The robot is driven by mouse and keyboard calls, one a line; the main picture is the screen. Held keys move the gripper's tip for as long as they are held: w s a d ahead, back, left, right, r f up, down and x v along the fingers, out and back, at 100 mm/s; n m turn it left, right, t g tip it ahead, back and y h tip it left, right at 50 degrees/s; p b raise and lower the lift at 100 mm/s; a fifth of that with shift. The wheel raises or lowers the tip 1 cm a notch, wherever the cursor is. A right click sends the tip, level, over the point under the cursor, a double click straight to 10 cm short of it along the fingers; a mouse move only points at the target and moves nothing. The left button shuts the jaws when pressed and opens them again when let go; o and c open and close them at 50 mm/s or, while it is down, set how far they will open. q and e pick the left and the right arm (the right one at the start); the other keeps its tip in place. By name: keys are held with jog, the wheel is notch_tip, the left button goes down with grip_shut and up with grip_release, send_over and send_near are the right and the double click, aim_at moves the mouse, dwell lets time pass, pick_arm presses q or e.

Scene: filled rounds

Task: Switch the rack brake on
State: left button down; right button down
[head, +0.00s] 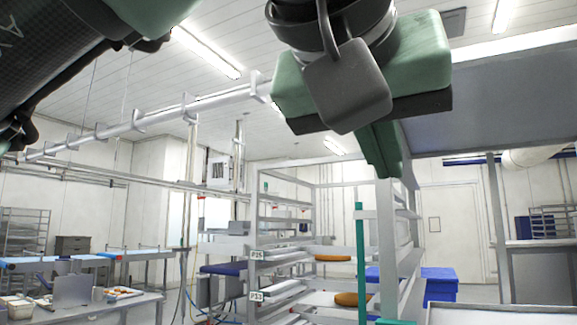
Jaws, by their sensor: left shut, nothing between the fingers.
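The rack (254,225) is a grey metal frame with several shelves in the middle of the head view. Tags reading about P25 and P32 are on its front left post. I cannot make out a brake on it for certain. A thin green upright bar (360,255) stands at its right part; I cannot tell whether it belongs to the brake. My left gripper (388,165) has a green body and hangs from the top, its fingers pointing down, shut and empty. In the picture its tips overlap the top of the rack's right post. My right gripper is not in view.
Round orange items (352,299) lie on the rack's shelves. Blue crates (440,284) stand behind the rack. A table (130,306) with trays is at the lower left. A grey panel (510,90) on posts fills the upper right.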

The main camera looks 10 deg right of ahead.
pick_arm(q)
jog(key=shift+r, duration=1.55)
